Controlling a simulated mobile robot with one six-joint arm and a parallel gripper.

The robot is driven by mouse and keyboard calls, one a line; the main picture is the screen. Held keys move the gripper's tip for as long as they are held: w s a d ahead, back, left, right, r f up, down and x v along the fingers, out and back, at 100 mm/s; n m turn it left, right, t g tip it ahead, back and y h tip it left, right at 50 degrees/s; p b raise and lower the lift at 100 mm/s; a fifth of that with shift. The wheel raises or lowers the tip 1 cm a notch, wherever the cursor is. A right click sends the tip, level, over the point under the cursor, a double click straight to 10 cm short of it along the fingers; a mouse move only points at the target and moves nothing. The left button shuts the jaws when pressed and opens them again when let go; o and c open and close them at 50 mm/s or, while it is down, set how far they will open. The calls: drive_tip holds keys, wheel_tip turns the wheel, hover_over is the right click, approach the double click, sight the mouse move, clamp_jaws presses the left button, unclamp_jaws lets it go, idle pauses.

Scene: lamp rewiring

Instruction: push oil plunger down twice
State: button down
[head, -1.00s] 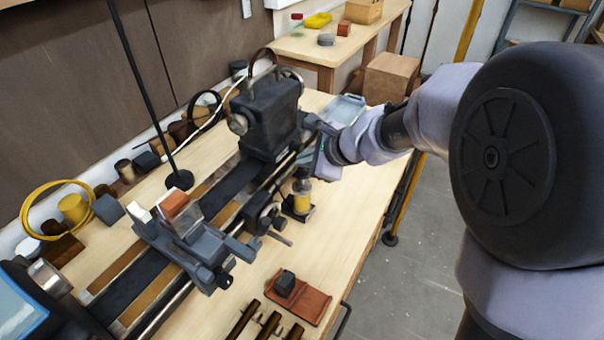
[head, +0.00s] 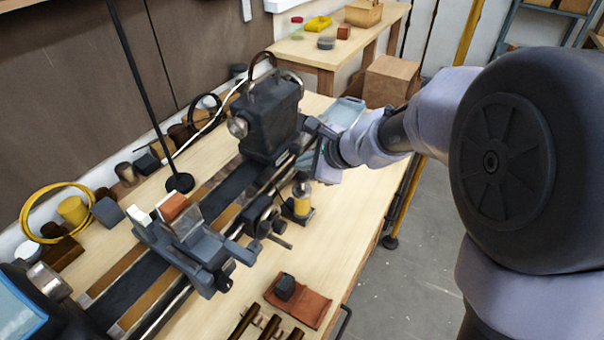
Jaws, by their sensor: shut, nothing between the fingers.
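The oiler (head: 302,206) is a small yellow cylinder with a dark top, upright on a dark base on the bench in front of the lathe. Its plunger (head: 302,186) is the dark piece on top, small and partly lost against my gripper. My gripper (head: 306,169) is shut and empty. Its fingertips are right above the plunger. I cannot tell whether they touch it, or how far down the plunger is.
The dark lathe (head: 270,115) stands close behind and left of my gripper. Its carriage (head: 185,240) is to the left. A brown leather pad (head: 310,310) with a dark block lies in front. A blue tray (head: 345,112) is behind my wrist.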

sight(302, 174)
drive_tip(key=shift+f, duration=0.1)
idle(0.7)
drive_tip(key=shift+f+b, duration=0.3)
drive_tip(key=shift+b, duration=0.2)
drive_tip(key=shift+f+b, duration=1.35)
idle(1.0)
drive_tip(key=shift+r, duration=0.15)
drive_tip(key=shift+r+p, duration=1.45)
drive_tip(key=shift+r, duration=0.15)
drive_tip(key=shift+r, duration=0.1)
wheel_tip(302, 174, up, 5)
drive_tip(key=p, duration=0.4)
drive_tip(key=shift+p, duration=0.3)
